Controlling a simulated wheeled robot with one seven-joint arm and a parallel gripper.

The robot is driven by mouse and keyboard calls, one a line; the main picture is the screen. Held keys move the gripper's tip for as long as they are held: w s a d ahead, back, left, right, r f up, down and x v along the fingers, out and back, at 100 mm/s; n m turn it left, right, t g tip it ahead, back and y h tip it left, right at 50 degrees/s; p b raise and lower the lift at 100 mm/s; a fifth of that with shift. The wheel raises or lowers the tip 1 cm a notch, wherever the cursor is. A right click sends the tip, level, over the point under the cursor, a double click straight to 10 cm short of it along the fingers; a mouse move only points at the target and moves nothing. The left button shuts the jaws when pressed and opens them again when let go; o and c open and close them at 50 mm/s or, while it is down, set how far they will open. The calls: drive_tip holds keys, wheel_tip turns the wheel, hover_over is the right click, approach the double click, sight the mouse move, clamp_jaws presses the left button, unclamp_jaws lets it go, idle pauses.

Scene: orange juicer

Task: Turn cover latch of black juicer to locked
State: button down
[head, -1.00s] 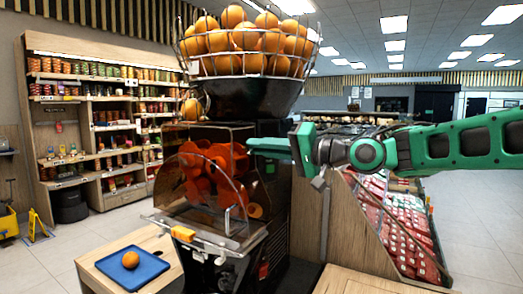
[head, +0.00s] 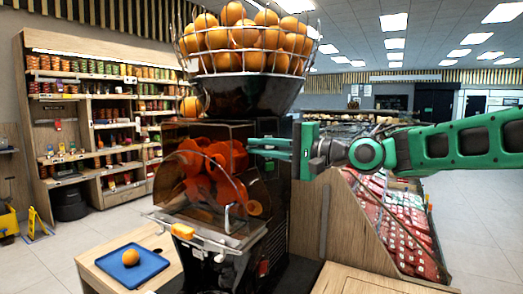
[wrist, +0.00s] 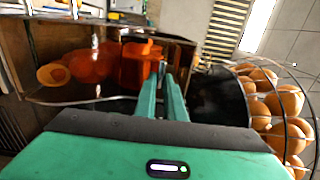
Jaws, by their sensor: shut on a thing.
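The black juicer (head: 275,195) stands in the middle of the head view. Its clear front cover (head: 170,185) is down over the red-orange pressing drums (head: 212,165). In the wrist view my fingers (wrist: 163,75) are nearly together beside the red drums (wrist: 95,65). They are shut on the cover latch, which is small and mostly hidden between the tips, so its angle cannot be told.
A wire basket of oranges (head: 245,50) tops the juicer, close above my gripper. A blue tray (head: 132,272) with one orange (head: 130,257) lies on the wooden counter at lower left. A produce stand (head: 385,230) is below my arm. Shelves (head: 95,120) stand behind at left.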

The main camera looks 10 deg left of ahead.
drive_tip(key=shift+w+d+f, duration=0.15)
drive_tip(key=shift+w+d, duration=0.15)
drive_tip(key=shift+w, duration=0.05)
drive_tip(key=c, duration=1.8)
unclamp_jaws()
drive_tip(key=shift+c, duration=0.2)
drive_tip(key=shift+s+a, duration=0.15)
drive_tip(key=v, duration=1)
drive_tip(key=shift+d, duration=0.4)
drive_tip(key=shift+s, duration=0.1)
